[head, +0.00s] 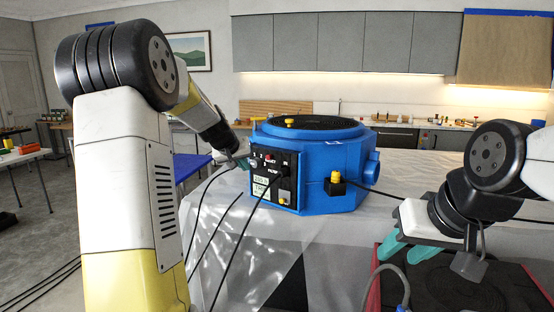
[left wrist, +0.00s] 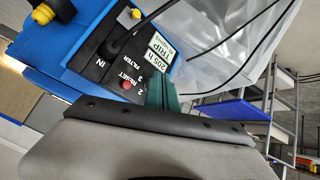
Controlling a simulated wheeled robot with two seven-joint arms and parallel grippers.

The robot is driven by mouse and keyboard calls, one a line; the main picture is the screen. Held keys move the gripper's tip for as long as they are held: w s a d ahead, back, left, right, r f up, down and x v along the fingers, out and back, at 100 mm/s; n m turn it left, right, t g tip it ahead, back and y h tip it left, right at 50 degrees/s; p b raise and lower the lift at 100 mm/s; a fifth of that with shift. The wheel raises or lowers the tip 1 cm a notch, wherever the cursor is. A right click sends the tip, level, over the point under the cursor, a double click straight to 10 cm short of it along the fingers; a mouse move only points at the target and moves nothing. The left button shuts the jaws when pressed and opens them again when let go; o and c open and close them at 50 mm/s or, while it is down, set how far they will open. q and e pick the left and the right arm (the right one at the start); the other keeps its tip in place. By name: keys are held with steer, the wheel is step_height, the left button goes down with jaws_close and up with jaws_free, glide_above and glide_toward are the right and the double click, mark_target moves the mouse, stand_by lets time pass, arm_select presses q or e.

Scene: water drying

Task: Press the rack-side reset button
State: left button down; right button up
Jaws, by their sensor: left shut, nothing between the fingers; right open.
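A blue drying machine (head: 325,172) stands on the sheet-covered table. Its black control panel (head: 282,166) faces left and front, with a display reading "TRIP" (left wrist: 157,49) in the left wrist view. A small red button (head: 268,157) sits near the panel's top by a "RESET" label; it also shows in the left wrist view (left wrist: 126,84). My left gripper (head: 240,161) is shut and empty, just left of the panel. Its teal fingers (left wrist: 162,95) appear beside the button, not over it; I cannot tell whether they touch the panel. My right gripper (head: 407,249) is open and empty at the lower right.
Black cables (head: 222,243) run from the panel down over the clear plastic sheet (head: 335,250). A dark red-edged mat or tray (head: 450,283) lies under my right gripper. A kitchen counter and cabinets (head: 345,42) stand behind.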

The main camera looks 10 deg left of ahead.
arm_select(q)
steer(key=w+d, duration=0.4)
steer(key=w, duration=0.3)
steer(key=shift+w, duration=0.35)
stand_by(1.9)
steer(key=shift+w+d, duration=0.2)
steer(key=shift+w, duration=0.15)
steer(key=shift+w+d, duration=0.2)
steer(key=shift+w, duration=0.25)
stand_by(0.7)
steer(key=shift+s, duration=0.1)
steer(key=shift+s+a, duration=0.4)
steer(key=shift+s, duration=0.3)
steer(key=s, duration=0.1)
steer(key=s+a, duration=0.1)
steer(key=s, duration=0.1)
steer(key=s+a, duration=0.1)
steer(key=shift+s+a, duration=0.15)
steer(key=shift+s, duration=0.1)
